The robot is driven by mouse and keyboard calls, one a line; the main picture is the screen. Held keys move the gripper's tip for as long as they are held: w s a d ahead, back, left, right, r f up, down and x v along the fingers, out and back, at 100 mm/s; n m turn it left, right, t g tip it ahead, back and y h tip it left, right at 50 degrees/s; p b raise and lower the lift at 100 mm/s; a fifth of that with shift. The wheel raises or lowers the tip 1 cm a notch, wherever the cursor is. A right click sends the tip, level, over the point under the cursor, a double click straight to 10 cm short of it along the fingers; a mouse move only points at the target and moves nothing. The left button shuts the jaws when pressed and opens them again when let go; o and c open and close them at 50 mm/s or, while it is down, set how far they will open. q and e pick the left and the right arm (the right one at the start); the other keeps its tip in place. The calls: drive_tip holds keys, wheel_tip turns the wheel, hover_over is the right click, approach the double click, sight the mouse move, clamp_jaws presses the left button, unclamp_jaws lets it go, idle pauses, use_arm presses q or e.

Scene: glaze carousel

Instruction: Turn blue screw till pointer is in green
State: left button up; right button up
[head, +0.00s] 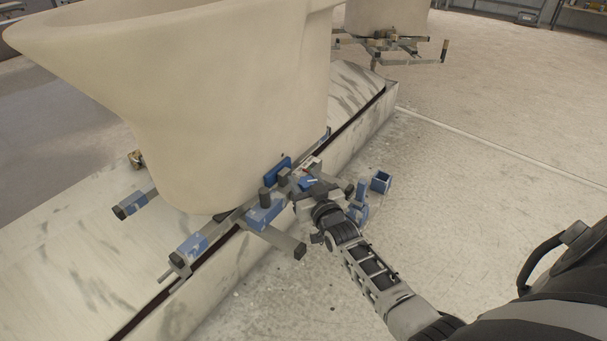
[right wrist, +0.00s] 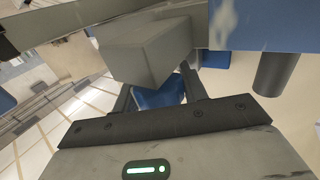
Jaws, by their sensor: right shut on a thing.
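My right gripper (head: 311,184) reaches the carousel's metal carrier frame (head: 286,240) under the large cream ceramic piece (head: 230,110). In the right wrist view its two dark fingers (right wrist: 158,92) are shut on a blue part (right wrist: 160,97), which I take to be the blue screw. A grey block (right wrist: 150,52) covers some of it. In the head view a small pale plate with a red mark (head: 309,167) shows just beyond the gripper. No pointer or green zone can be made out there. My left gripper is not in view.
A dark upright peg (head: 265,196) and a blue plate (head: 277,170) stand on the frame near the gripper. A second ceramic piece (head: 388,15) is farther back.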

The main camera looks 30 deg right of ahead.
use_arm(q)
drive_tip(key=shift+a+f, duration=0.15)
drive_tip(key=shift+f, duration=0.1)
use_arm(e)
drive_tip(key=shift+d+m+g+h, duration=0.1)
drive_tip(key=shift+m+g+h, duration=0.4)
drive_tip(key=shift+m+h, duration=0.85)
drive_tip(key=shift+h, duration=0.45)
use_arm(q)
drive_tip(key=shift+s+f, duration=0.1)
use_arm(e)
drive_tip(key=shift+d, duration=0.1)
drive_tip(key=shift+r, duration=0.1)
drive_tip(key=o, duration=1)
drive_tip(key=shift+p, duration=0.3)
